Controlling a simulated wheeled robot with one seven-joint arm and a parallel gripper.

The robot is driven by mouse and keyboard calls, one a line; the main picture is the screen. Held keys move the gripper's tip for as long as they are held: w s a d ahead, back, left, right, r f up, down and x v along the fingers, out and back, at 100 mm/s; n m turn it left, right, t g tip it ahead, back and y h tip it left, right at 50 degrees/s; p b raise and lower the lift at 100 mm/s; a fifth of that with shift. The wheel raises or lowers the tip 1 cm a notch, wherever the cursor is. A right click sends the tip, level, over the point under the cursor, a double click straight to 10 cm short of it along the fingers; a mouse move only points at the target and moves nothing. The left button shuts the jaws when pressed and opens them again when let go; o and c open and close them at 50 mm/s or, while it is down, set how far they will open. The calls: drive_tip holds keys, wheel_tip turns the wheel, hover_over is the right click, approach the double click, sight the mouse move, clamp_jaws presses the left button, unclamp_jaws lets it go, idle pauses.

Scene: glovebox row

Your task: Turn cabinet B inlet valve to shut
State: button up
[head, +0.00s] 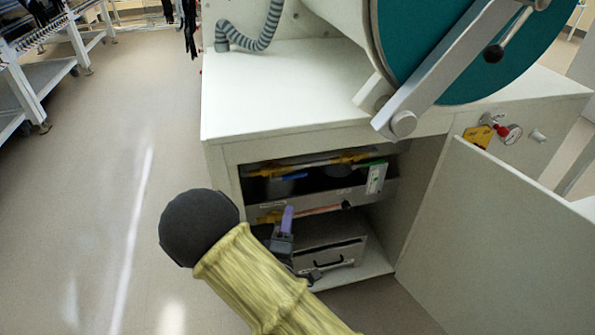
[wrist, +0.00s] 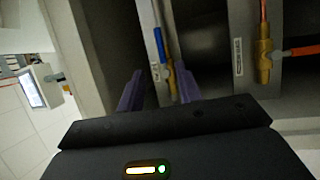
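My gripper (wrist: 155,85) is open, with its two purple fingers apart; one finger also shows in the head view (head: 287,220), inside the open cabinet. In the wrist view a brass valve with a blue lever (wrist: 160,47) appears between the fingers, its lever lying roughly along the pipe. I cannot tell whether a finger touches it. A second brass valve (wrist: 264,62) with an orange lever (wrist: 300,51) pointing right, across its copper pipe, stands further right. The labels beside the valves are too small to read, so I cannot tell which is the cabinet B inlet valve.
The open cabinet door (head: 505,240) stands to the right. A white worktop (head: 285,90) lies above the opening. A grey box with a handle (head: 330,255) sits low inside. Floor at left is clear.

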sight(289, 177)
drive_tip(key=b+x, duration=0.3)
drive_tip(key=x, duration=1.3)
drive_tip(key=shift+b, duration=0.35)
drive_tip(key=shift+w+r, duration=0.1)
clamp_jaws()
